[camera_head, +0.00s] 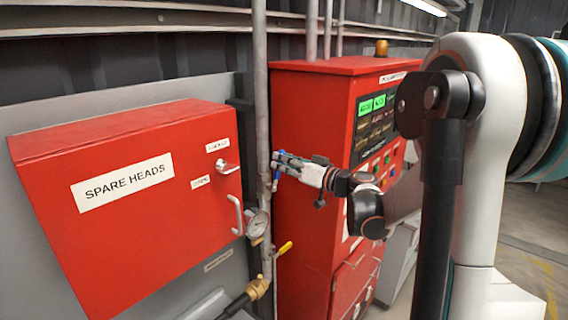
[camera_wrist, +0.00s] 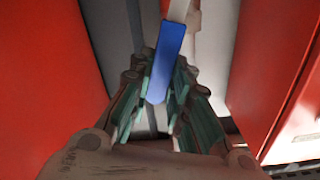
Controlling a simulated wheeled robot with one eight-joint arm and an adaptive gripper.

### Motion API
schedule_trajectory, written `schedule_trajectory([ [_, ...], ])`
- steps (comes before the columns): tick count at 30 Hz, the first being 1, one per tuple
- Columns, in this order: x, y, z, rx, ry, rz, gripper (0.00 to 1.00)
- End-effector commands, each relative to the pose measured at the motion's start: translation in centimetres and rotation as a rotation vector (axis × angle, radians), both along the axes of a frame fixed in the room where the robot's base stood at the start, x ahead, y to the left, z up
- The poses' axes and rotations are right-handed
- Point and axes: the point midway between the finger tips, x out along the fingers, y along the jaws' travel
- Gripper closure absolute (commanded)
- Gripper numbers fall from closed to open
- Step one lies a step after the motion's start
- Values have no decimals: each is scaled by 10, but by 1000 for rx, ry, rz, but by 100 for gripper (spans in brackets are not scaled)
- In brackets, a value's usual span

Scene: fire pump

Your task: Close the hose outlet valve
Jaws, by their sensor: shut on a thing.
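My gripper (camera_head: 280,161) reaches left to the grey vertical pipe (camera_head: 262,110) between the two red boxes. It is shut on a blue valve lever (camera_head: 276,181), which hangs down beside the pipe. In the wrist view the blue lever (camera_wrist: 166,62) lies between my two green-padded fingers. Lower on the pipe a yellow lever (camera_head: 285,247) sticks out to the upper right, clear of my gripper. Below it a brass fitting (camera_head: 257,288) joins a dark hose (camera_head: 236,306). No label tells which lever is the hose outlet valve.
The red "SPARE HEADS" box (camera_head: 120,205) with a metal handle stands left of the pipe. A round gauge (camera_head: 257,223) sits on the pipe below my gripper. The red control cabinet (camera_head: 310,120) stands close on the right. Open floor (camera_head: 530,225) shows at far right.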

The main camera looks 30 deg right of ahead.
Motion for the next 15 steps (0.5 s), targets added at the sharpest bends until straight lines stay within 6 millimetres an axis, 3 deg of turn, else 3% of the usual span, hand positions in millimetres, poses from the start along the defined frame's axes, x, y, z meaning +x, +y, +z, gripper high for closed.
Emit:
schedule_trajectory([
  [8, 2, -7, -5, 78, 29, -1, 100],
  [15, 7, -20, -14, 250, 91, -1, 100],
])
